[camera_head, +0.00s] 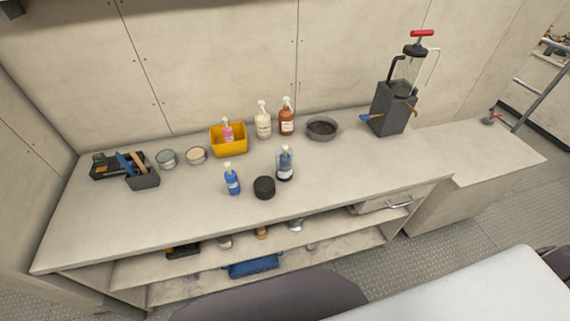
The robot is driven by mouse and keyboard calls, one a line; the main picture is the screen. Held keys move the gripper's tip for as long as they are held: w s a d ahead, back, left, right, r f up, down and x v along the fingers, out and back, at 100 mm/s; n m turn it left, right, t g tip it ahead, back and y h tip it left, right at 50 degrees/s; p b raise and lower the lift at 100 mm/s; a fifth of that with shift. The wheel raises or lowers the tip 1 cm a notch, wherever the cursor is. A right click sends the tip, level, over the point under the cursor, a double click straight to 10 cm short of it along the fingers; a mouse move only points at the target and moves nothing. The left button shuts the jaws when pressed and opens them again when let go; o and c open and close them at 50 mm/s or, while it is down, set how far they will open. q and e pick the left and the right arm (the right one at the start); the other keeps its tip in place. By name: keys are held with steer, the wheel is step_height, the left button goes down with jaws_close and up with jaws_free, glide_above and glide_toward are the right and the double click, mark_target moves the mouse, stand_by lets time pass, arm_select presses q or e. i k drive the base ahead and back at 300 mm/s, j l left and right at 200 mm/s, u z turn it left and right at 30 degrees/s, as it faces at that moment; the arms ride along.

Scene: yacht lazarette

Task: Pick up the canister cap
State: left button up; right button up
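A black, round, squat cap-like object (264,187) lies on the workbench top (345,205) near its front edge. It looks like the canister cap, though its details are too small to make out. A blue bottle (232,181) stands just left of it. A dark bottle with a pale label (285,163) stands just behind it to the right. Neither of my grippers shows in the head view.
A yellow bin (229,140), pump bottles, tins, a dark pan (322,128) and a tool holder (143,176) stand farther back. A grey pump unit (392,105) stands at right. Shelves below hold a blue tray (253,266). The bench right of the cap is clear.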

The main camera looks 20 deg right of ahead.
mark_target(265, 185)
steer(key=j+z, duration=0.35)
steer(key=j, duration=0.3)
steer(key=j+z, duration=0.4)
steer(key=j, duration=0.2)
